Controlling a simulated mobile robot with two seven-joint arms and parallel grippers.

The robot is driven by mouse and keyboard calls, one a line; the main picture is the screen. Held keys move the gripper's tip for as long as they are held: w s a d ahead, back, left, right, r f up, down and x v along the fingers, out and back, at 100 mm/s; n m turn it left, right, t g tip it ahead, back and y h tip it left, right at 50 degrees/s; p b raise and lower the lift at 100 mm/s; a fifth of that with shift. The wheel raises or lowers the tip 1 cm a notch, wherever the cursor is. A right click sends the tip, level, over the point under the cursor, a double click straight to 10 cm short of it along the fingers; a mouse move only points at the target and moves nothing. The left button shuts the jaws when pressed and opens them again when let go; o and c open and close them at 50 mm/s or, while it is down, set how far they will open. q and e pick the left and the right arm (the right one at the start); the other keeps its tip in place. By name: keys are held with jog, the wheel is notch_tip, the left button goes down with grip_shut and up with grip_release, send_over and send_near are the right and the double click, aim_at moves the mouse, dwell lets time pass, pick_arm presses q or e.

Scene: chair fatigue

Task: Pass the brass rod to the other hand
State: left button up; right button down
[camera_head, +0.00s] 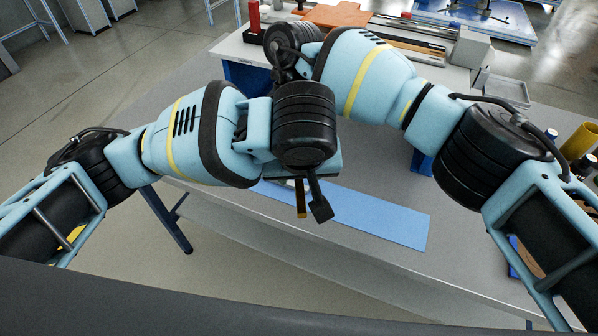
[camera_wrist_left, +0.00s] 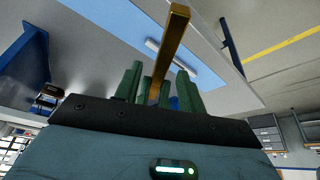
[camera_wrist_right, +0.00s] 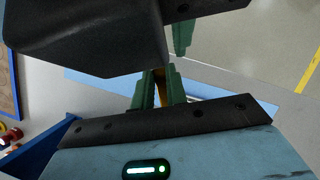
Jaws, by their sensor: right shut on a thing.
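The brass rod (camera_head: 300,198) hangs below my two wrists, which meet over the front of the table in the head view. In the left wrist view, the rod (camera_wrist_left: 172,45) runs up between the green fingers of my left gripper (camera_wrist_left: 158,78), which stand apart on either side of it. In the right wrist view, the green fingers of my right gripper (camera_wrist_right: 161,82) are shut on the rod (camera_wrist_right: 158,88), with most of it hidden. A green finger of the left gripper shows close behind them. Most of both grippers is hidden in the head view.
A blue mat (camera_head: 390,221) lies on the grey table (camera_head: 240,200) below the grippers. A white bench (camera_head: 235,48) with an orange-brown block (camera_head: 336,14) and a grey tray (camera_head: 506,90) stand at the back. A yellow cylinder (camera_head: 580,141) is at the right edge.

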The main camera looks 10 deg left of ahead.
pick_arm(q)
grip_shut()
pick_arm(e)
jog(key=c, duration=1.3)
grip_release()
jog(key=shift+r, duration=0.1)
jog(key=shift+v, duration=3.7)
